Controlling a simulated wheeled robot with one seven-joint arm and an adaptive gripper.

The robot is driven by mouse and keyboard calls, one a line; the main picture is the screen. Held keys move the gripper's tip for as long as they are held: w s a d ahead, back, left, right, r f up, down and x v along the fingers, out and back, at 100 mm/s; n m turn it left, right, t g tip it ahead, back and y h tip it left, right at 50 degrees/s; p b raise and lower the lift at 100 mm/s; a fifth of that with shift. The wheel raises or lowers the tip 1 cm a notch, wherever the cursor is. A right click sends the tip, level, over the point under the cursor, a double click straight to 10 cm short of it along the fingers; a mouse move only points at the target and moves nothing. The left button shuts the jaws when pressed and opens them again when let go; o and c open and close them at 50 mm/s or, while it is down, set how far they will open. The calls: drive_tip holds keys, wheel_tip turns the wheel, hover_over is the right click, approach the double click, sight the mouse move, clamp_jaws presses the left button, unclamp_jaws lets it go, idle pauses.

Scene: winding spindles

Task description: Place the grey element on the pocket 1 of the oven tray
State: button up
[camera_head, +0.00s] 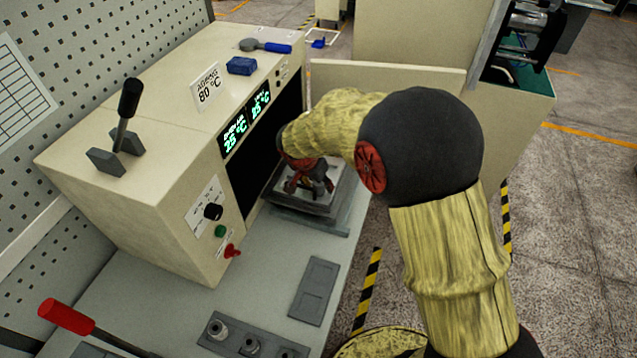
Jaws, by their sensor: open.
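My gripper (308,187) is red and dark. It points down over the grey oven tray (318,209), in front of the oven's dark opening. Its jaws are open. The gripper and my arm cover much of the tray, so its pockets and anything between the fingers cannot be made out. Several small grey round elements (218,328) sit in a dark holder (233,347) at the bottom edge of the view, well apart from my gripper. Which one is the task's grey element cannot be told.
The cream oven (130,180) stands left of the tray, with lit displays (246,120) and a black lever (128,100). Its door (390,76) stands behind my arm. A flat grey plate (315,290) lies on the bench (265,275). A red-handled lever (66,316) is at lower left.

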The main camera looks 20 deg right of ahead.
drive_tip(key=p+v, duration=0.2)
drive_tip(key=v, duration=1)
drive_tip(key=s+d+r+n+t+y, duration=0.15)
drive_tip(key=s+d+r+n, duration=0.25)
drive_tip(key=s+r, duration=0.85)
drive_tip(key=s+n+t+y, duration=0.1)
drive_tip(key=s+n, duration=0.4)
drive_tip(key=s, duration=0.9)
drive_tip(key=shift+s+a+y, duration=0.25)
drive_tip(key=shift+a+y, duration=0.1)
drive_tip(key=shift+r, duration=0.1)
wheel_tip(320, 180, down, 3)
drive_tip(key=b, duration=0.3)
drive_tip(key=shift+c, duration=0.6)
